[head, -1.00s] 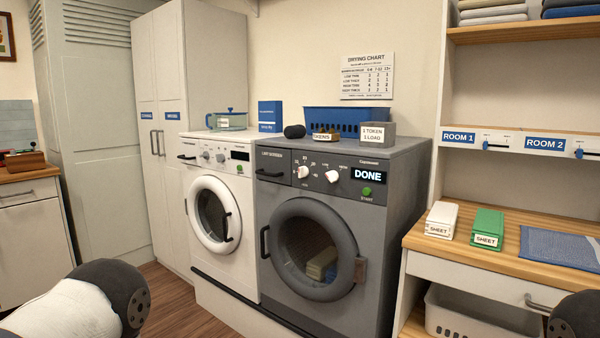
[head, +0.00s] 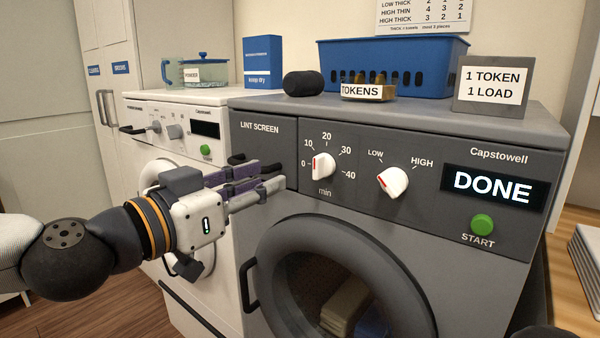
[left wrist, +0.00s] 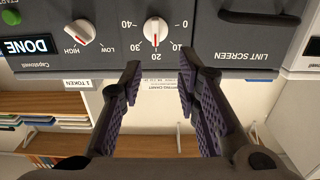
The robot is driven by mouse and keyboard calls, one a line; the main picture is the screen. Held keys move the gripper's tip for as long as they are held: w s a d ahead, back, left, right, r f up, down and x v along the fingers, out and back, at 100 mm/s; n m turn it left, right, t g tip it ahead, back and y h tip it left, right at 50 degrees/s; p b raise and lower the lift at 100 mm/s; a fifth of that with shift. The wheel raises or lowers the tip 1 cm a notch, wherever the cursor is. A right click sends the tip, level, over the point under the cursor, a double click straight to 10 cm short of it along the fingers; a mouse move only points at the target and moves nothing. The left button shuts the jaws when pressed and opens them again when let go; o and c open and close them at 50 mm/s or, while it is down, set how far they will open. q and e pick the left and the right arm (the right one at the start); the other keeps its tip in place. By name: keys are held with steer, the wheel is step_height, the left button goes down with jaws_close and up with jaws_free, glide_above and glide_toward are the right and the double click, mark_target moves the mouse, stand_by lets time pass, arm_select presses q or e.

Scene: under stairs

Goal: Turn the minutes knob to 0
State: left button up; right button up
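The minutes knob (head: 323,166) is white with a red mark, on the grey dryer's panel (head: 273,150) inside a scale from 0 to 40. In the left wrist view, where the panel appears upside down, the red mark on the minutes knob (left wrist: 155,31) points toward 20. My left gripper (head: 275,182) is left of and a little below the knob, close to the panel and not touching the knob. In the left wrist view my left gripper (left wrist: 158,80) has its fingers apart with nothing between them. My right gripper is not in view.
A LOW–HIGH knob (head: 393,182), DONE display (head: 492,187) and green START button (head: 482,225) are right of the minutes knob. The round dryer door (head: 345,290) is below. A tokens box (head: 368,90) and blue basket (head: 335,65) stand on top.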

mark_target(314, 160)
arm_select(q)
steer(key=x, duration=1.1)
steer(key=shift+s+d+r+b, duration=0.1)
steer(key=shift+d+r+b, duration=0.05)
steer(key=shift+d+b, duration=0.2)
steer(key=shift+c, duration=0.6)
jaws_close()
